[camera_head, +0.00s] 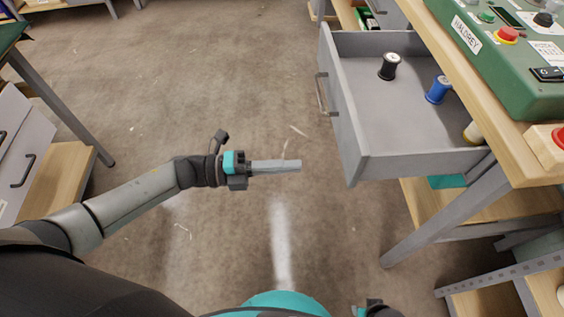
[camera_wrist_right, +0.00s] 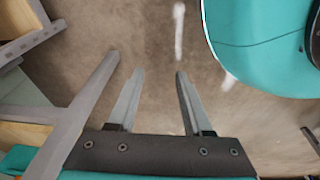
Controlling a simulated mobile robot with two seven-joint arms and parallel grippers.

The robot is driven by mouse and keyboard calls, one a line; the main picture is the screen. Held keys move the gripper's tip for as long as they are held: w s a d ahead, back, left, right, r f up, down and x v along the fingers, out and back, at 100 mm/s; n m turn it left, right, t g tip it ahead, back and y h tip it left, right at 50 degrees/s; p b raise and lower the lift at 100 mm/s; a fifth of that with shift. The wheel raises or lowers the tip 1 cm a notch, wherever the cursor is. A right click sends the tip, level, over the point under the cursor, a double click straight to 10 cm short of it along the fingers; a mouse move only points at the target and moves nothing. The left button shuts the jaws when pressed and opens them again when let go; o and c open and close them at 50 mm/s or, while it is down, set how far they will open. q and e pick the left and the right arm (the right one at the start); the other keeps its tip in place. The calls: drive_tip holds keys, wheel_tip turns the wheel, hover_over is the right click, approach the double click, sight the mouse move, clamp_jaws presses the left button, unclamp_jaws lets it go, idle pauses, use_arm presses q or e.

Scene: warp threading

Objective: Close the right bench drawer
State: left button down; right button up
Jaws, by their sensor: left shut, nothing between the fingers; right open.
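A grey bench drawer (camera_head: 348,118) stands pulled out from under the wooden bench top (camera_head: 450,90) at the right of the head view. Its bar handle (camera_head: 322,94) is on the front panel, which faces left. My left gripper (camera_head: 298,166) is shut and empty, pointing right, left of the drawer's near front corner and apart from it. In the right wrist view my right gripper (camera_wrist_right: 152,80) is open with nothing between its fingers, above bare floor. In the head view only a small part of my right arm shows at the bottom edge.
The drawer holds a black spool (camera_head: 389,67), a blue spool (camera_head: 437,90) and a yellowish spool (camera_head: 472,133). A green machine (camera_head: 500,60) with a red button stands on the bench. A grey bench leg (camera_head: 440,215) slants below. The floor (camera_head: 250,90) between the benches is clear.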

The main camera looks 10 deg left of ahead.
sight(351, 162)
use_arm(q)
drive_tip(key=b+x, duration=0.1)
drive_tip(key=x, duration=0.8)
drive_tip(key=shift+w+d, duration=0.15)
drive_tip(key=shift+d, duration=0.2)
use_arm(e)
drive_tip(key=shift+w+a+r, duration=0.7)
drive_tip(key=shift+w+r, duration=0.15)
drive_tip(key=shift+r, duration=0.1)
